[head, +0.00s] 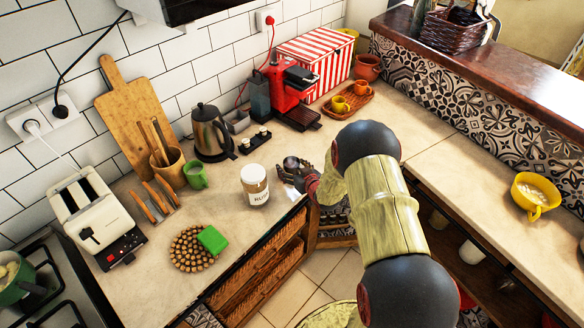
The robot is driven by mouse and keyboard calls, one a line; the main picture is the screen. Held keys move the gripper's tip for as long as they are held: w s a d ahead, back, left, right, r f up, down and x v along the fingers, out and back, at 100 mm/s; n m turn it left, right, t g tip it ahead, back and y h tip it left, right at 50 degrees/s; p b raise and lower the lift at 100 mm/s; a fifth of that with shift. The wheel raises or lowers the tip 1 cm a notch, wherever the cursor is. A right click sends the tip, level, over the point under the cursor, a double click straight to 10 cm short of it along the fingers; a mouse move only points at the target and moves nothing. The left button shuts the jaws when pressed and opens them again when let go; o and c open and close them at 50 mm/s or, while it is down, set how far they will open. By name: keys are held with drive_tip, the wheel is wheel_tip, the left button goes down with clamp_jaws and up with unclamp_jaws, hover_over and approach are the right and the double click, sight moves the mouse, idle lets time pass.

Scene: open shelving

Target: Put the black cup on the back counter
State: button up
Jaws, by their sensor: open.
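My gripper (285,173) is low over the back counter (325,130), at its front edge, just right of the jar. Its fingers are open and point left. A small dark, shiny rounded object (291,162) shows at the fingers and looks like the black cup. The fingers overlap it in the picture, so I cannot tell whether they touch it. It appears to be at counter height, but its base is hidden.
A labelled jar (255,186) stands close left of my gripper. A dark tray with small cups (254,142), a kettle (211,133) and a red coffee machine (287,88) stand behind. A wooden tray (347,103) holds yellow and orange cups. Bare counter lies right of the gripper.

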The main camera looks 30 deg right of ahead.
drive_tip(key=shift+s+r, duration=0.25)
drive_tip(key=shift+r, duration=0.1)
drive_tip(key=d+p+v, duration=0.1)
drive_tip(key=p+v, duration=0.1)
drive_tip(key=v, duration=0.9)
drive_tip(key=s+a+r+g+h, duration=0.1)
drive_tip(key=s+a+r+g, duration=0.15)
drive_tip(key=r, duration=0.85)
drive_tip(key=s+a+r+g+h, duration=0.15)
drive_tip(key=a+r, duration=0.25)
drive_tip(key=r, duration=0.6)
drive_tip(key=s+a+r+g+y+b, duration=0.1)
drive_tip(key=s+a+r+g, duration=0.1)
drive_tip(key=s+a, duration=0.4)
drive_tip(key=s+a+r+g+y+b, duration=0.1)
drive_tip(key=s+a, duration=0.6)
drive_tip(key=s, duration=1)
drive_tip(key=shift+s+a+r+g+y+b, duration=0.2)
drive_tip(key=shift+r+g+y+b, duration=0.3)
drive_tip(key=shift+r, duration=0.8)
